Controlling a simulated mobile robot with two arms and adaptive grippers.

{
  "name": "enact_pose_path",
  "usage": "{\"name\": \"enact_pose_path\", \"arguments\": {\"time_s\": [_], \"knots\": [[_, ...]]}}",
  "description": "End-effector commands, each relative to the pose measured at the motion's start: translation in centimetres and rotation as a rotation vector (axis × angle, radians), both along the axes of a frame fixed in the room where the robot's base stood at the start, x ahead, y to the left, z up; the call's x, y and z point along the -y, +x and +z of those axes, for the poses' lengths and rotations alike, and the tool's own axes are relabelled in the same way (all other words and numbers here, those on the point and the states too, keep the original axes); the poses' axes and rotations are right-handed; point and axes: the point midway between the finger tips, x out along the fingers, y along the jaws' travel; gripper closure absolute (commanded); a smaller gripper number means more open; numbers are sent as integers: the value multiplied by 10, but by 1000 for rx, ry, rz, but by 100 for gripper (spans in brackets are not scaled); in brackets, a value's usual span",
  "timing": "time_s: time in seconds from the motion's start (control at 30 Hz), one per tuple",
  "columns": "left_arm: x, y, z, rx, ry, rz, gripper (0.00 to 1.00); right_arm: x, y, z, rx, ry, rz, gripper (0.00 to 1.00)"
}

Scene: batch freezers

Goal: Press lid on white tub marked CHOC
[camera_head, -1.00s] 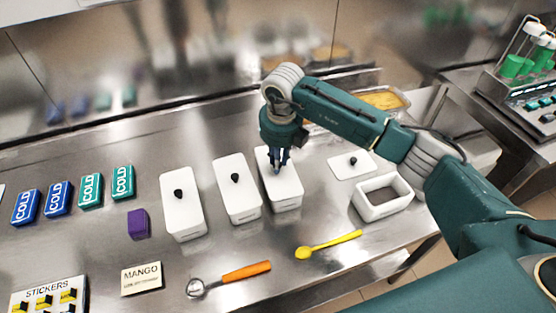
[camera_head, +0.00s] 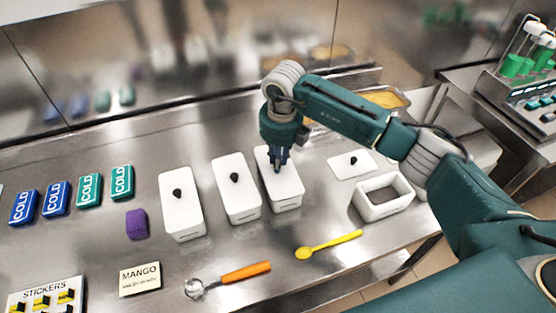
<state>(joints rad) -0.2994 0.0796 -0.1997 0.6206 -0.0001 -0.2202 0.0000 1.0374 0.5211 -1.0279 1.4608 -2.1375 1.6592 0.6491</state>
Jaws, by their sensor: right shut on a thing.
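Three lidded white tubs with black knobs stand in a row: the left tub (camera_head: 182,215), the middle tub (camera_head: 238,200) and the right tub (camera_head: 284,196). My right gripper (camera_head: 280,170) points down at the right tub's lid, shut on its lid knob, which the fingers hide. An open white tub (camera_head: 385,208) with a grey-brown inside stands further right. A loose white lid (camera_head: 340,168) with a black knob lies flat behind it. I cannot read a CHOC mark on any tub. My left gripper is not in view.
Blue and green COLD packs (camera_head: 56,199) and a purple block (camera_head: 136,223) lie left. A MANGO card (camera_head: 139,279), an orange-handled scoop (camera_head: 245,272), a yellow spoon (camera_head: 330,244) and a STICKERS sheet (camera_head: 45,290) lie in front. A yellow-filled pan (camera_head: 385,98) is behind my right arm.

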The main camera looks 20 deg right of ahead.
Motion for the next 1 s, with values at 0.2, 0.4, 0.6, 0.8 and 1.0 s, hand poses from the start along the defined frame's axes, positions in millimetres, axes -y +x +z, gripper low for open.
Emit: {"name": "enact_pose_path", "arguments": {"time_s": [0.2, 0.4, 0.6, 0.8, 1.0], "knots": [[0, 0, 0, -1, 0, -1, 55, 0, 0, 0, 0, 0, 0, 100], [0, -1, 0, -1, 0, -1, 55, 0, 0, 0, -1, 0, 0, 100], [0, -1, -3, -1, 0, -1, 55, 0, 0, -2, 0, 0, 1, 100], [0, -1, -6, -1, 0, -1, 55, 0, 0, -4, -1, 1, 3, 100], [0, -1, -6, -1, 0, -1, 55, 0, -1, -3, -1, 1, 3, 100]]}}
